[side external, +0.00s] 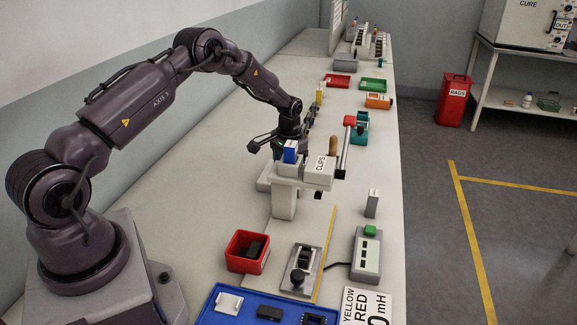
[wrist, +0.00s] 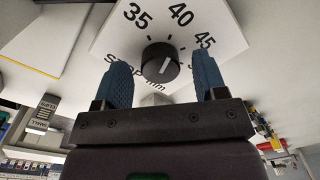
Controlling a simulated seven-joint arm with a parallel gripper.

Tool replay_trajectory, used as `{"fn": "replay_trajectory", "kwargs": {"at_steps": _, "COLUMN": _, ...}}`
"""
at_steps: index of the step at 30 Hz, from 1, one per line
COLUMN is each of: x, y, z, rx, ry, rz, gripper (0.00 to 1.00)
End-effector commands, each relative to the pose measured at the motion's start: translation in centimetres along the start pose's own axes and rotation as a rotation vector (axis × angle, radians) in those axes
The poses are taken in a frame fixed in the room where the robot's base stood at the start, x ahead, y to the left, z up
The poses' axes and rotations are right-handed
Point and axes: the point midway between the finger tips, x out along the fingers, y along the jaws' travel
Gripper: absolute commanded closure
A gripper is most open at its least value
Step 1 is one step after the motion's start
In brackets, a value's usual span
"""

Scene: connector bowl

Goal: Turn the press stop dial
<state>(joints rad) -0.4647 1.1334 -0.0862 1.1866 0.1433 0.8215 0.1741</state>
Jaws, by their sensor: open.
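In the wrist view, the black round stop dial (wrist: 158,65) sits on a white plate (wrist: 222,38) marked 35, 40, 45 and STOP mm. A pale pointer line on the knob tilts toward the 40 to 45 side. My gripper (wrist: 161,57) is open, with one blue ridged finger to each side of the knob. A gap shows at each side; whether the fingertips reach the knob's depth I cannot tell. In the side external view, my gripper (side external: 268,143) is low behind the press (side external: 285,203). The dial is not discernible there.
A red bin (side external: 247,251), a blue tray (side external: 219,296) and a lever box (side external: 300,271) stand in front. Other bins line the bench behind.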

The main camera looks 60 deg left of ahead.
Motion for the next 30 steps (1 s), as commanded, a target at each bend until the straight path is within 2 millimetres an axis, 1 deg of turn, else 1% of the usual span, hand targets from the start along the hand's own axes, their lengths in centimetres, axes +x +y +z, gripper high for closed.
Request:
{"fn": "replay_trajectory", "kwargs": {"at_steps": 5, "x": -3.1, "y": 0.0, "z": -0.1, "rx": 0.000, "ry": 0.005, "rz": -0.002, "gripper": 0.35}}
{"fn": "replay_trajectory", "kwargs": {"at_steps": 12, "x": -8.5, "y": 0.0, "z": -0.1, "rx": 0.001, "ry": 0.006, "rz": -0.002, "gripper": 0.35}}
{"fn": "replay_trajectory", "kwargs": {"at_steps": 15, "x": -10.3, "y": 0.0, "z": -0.1, "rx": 0.001, "ry": 0.004, "rz": -0.002, "gripper": 0.35}}
{"fn": "replay_trajectory", "kwargs": {"at_steps": 18, "x": -11.5, "y": 0.0, "z": -0.1, "rx": 0.000, "ry": 0.003, "rz": -0.001, "gripper": 0.35}}
{"fn": "replay_trajectory", "kwargs": {"at_steps": 21, "x": -12.2, "y": 0.0, "z": 0.0, "rx": 0.000, "ry": 0.002, "rz": -0.001, "gripper": 0.35}}
{"fn": "replay_trajectory", "kwargs": {"at_steps": 30, "x": -12.5, "y": 0.0, "z": 0.0, "rx": 0.000, "ry": 0.001, "rz": 0.000, "gripper": 0.35}}
